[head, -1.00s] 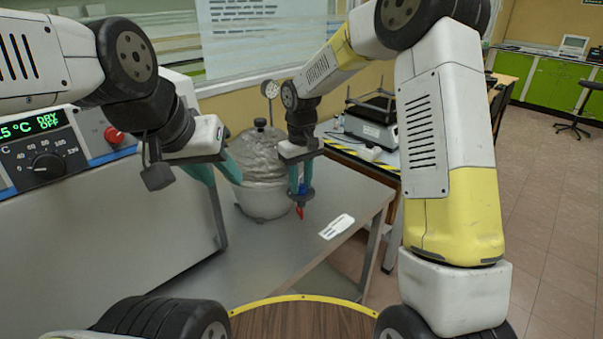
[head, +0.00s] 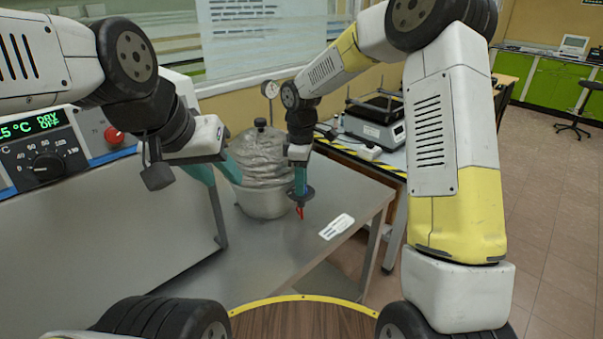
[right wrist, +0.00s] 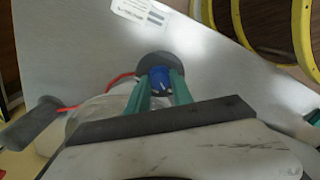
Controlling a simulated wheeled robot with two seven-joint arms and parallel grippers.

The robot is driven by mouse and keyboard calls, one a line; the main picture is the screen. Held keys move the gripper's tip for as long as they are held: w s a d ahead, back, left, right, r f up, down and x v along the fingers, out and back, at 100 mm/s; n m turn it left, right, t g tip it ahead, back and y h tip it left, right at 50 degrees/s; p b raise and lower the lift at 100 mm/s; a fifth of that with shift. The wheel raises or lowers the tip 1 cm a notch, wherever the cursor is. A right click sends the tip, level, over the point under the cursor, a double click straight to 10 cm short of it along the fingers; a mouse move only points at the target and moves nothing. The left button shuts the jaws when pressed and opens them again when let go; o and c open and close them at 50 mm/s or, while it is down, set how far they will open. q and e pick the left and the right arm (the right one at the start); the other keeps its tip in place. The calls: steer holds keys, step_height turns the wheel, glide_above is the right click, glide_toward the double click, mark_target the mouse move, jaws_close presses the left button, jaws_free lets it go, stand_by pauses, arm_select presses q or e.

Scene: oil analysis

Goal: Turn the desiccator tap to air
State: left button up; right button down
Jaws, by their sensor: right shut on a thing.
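The desiccator (head: 262,160) is a rounded glass vessel with a knobbed lid on the grey bench. Its tap (right wrist: 160,78) has a blue knob with a white mark, above a dark round disc (head: 303,193). A red piece (head: 300,211) shows below the disc. My right gripper (head: 300,178) points down beside the desiccator and is shut on the blue knob; the right wrist view shows its teal fingers on both sides of the knob. My left gripper (head: 222,178) is open and empty, left of the desiccator, partly overlapping it in the head view.
An oven-like unit with a display (head: 45,150) stands at the left. A white label card (head: 337,227) lies on the bench right of the tap. A balance-like instrument (head: 375,122) stands on a bench behind. The front of the grey bench is clear.

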steer(key=shift+n, duration=0.8)
steer(key=c, duration=1.1)
jaws_free()
steer(key=shift+r, duration=0.1)
step_height(320, 180, up, 7)
steer(key=shift+r, duration=0.35)
